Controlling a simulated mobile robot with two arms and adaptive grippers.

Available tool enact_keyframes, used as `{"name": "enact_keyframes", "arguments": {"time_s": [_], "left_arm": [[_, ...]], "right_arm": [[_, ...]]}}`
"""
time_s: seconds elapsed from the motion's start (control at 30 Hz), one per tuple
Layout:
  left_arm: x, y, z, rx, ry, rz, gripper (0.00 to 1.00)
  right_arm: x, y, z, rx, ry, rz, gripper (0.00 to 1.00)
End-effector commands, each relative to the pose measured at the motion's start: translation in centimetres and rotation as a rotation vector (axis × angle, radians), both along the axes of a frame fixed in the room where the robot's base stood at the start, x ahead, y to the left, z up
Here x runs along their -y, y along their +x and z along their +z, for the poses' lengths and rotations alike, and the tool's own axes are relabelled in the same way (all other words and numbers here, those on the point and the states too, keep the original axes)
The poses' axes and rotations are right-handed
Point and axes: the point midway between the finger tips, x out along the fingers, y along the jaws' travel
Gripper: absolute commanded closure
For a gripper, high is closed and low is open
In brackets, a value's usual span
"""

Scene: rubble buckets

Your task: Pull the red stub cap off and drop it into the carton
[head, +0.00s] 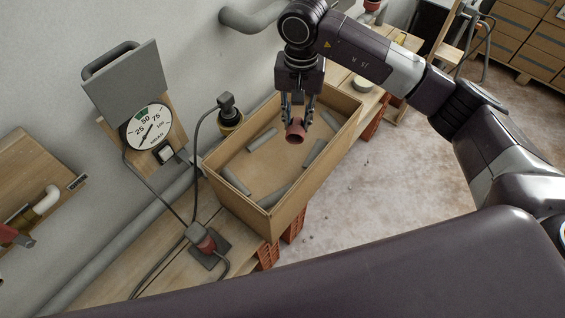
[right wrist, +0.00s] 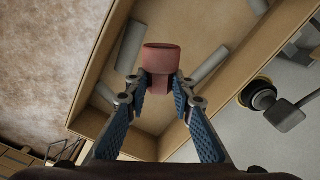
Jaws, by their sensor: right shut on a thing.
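My right gripper (head: 298,118) is shut on the red stub cap (head: 295,131), a short red cylinder. It holds the cap over the open top of the carton (head: 240,204). In the right wrist view the cap (right wrist: 161,60) sits between the blue-padded fingertips (right wrist: 159,88), with the carton's floor and walls (right wrist: 98,62) behind it. The cap appears apart from the carton's walls; its exact height above the floor is hard to tell. My left gripper is not in view.
Several grey pipe pieces (head: 236,181) lie inside the carton. The carton stands on a wooden bench beside a dial gauge (head: 149,127), a black-topped fitting (head: 229,112) and a cabled red plug on a dark plate (head: 204,241). Open floor (head: 350,205) lies to the right.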

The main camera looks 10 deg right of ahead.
Motion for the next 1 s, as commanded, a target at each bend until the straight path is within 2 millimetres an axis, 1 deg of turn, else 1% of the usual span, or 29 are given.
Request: {"name": "enact_keyframes", "arguments": {"time_s": [0.03,0.13,0.3,0.33,0.5,0.73,0.83,0.93,1.0], "left_arm": [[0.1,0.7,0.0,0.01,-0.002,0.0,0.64],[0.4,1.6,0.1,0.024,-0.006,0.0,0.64],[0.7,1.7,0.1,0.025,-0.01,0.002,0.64],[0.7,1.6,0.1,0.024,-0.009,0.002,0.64],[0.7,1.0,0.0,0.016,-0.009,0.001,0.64],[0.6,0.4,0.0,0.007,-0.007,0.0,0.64],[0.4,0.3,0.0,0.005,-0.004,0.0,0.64],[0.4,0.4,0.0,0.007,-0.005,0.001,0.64],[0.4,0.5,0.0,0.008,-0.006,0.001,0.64]], "right_arm": [[0.0,0.0,-0.2,0.0,0.0,0.0,1.0],[0.0,0.0,-0.3,0.0,0.001,0.0,1.0],[0.0,0.0,-0.2,0.001,0.001,0.0,1.0],[0.0,0.0,-0.2,0.001,0.001,0.0,0.76],[0.0,0.0,-0.2,0.001,0.001,0.0,0.57],[0.0,0.0,-0.2,0.001,0.001,0.0,0.57],[0.0,0.1,0.1,0.003,0.001,0.0,0.57],[0.0,0.1,1.2,0.006,0.001,0.001,0.57],[0.0,0.1,2.4,0.006,0.001,0.001,0.57]]}}
